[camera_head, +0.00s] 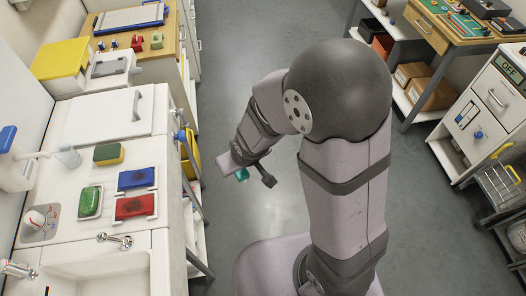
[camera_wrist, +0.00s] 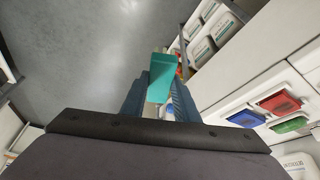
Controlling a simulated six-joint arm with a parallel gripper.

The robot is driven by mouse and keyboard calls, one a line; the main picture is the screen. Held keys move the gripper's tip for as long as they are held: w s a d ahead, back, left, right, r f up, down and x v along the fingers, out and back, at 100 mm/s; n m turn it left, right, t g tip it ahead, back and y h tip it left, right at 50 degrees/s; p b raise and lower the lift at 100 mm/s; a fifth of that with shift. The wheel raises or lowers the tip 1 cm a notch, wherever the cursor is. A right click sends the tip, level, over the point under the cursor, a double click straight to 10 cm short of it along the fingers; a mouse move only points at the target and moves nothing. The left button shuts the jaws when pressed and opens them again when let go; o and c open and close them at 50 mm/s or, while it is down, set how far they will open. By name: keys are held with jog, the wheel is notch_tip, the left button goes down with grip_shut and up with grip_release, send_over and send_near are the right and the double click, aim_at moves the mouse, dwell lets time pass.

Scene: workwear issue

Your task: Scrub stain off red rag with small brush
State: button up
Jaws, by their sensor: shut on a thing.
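The red rag (camera_head: 135,206) lies flat on the white counter on the left, with a dark stain on it; it also shows in the wrist view (camera_wrist: 278,103). My gripper (camera_head: 252,174) is out over the floor, to the right of the counter and apart from the rag. In the wrist view its two fingers (camera_wrist: 160,98) are shut on a teal block-like thing, which looks like the small brush (camera_wrist: 160,74). Its teal part also shows in the head view (camera_head: 242,174). Its bristles cannot be made out clearly.
A blue rag (camera_head: 137,179) with a dark stain lies just behind the red one. A green piece (camera_head: 90,201) on a dish, a yellow-green sponge (camera_head: 109,153) and a clear cup (camera_head: 69,157) stand nearby. A tap (camera_head: 115,240) and sink (camera_head: 100,275) are in front. Open floor surrounds my arm.

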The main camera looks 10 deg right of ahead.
jog(key=s+a+r+n+g+y+b, duration=0.1)
jog(key=s+a+r+n, duration=0.15)
jog(key=a, duration=0.95)
jog(key=s+a+r+n+y, duration=0.1)
jog(key=s+a+n, duration=0.3)
jog(key=a, duration=0.8)
jog(key=shift+m, duration=0.85)
jog(key=a+r, duration=0.2)
jog(key=r, duration=0.1)
jog(key=w+a+r, duration=0.1)
jog(key=shift+r, duration=0.3)
